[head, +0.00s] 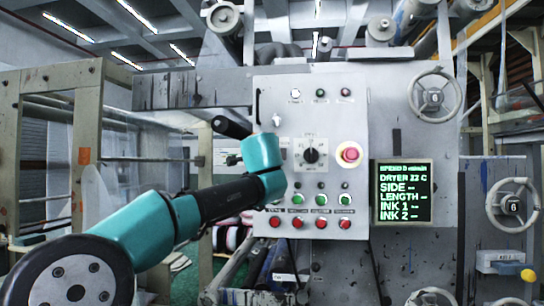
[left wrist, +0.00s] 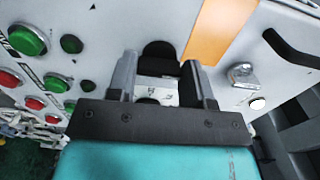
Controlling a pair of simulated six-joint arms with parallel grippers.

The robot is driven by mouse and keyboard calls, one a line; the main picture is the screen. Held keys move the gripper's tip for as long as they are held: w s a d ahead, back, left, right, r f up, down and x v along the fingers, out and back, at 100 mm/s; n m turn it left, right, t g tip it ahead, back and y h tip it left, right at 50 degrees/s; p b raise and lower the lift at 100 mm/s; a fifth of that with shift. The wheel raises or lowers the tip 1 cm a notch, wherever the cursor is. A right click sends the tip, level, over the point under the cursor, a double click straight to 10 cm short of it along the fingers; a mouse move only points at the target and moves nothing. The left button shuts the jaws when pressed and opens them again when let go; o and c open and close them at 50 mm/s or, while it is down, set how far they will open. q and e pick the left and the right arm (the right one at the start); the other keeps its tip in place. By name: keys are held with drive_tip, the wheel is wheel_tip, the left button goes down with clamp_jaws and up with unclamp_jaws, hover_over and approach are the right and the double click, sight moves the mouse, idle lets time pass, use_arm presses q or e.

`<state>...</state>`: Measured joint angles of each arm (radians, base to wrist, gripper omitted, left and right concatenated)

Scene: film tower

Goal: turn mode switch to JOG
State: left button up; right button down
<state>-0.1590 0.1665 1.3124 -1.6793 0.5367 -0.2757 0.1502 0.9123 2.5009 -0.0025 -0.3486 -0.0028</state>
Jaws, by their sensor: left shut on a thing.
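A rotary switch with a black knob (head: 311,156) sits on a light label plate in the middle of the grey control panel (head: 357,118). Its lettering is too small to read, so I cannot tell where JOG is. My left arm reaches in from the left, and its teal wrist covers the panel's left part, hiding the gripper in the head view. In the left wrist view my left gripper (left wrist: 160,68) is shut on a dark, round-ended knob (left wrist: 160,50) at the panel. I cannot tell for sure whether this is the mode switch. My right gripper is out of view.
A red emergency button (head: 349,154) is right of the rotary switch. Green buttons (left wrist: 27,40) and red buttons (head: 320,223) form rows below. A silver lever switch (left wrist: 240,75) is near the gripper. A display (head: 403,192) stands right of the panel.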

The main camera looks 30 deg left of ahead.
use_arm(q)
drive_tip(key=o, duration=0.9)
drive_tip(key=v, duration=1.7)
drive_tip(key=shift+s+d, duration=0.1)
drive_tip(key=shift+s, duration=0.05)
drive_tip(key=shift+f, duration=0.1)
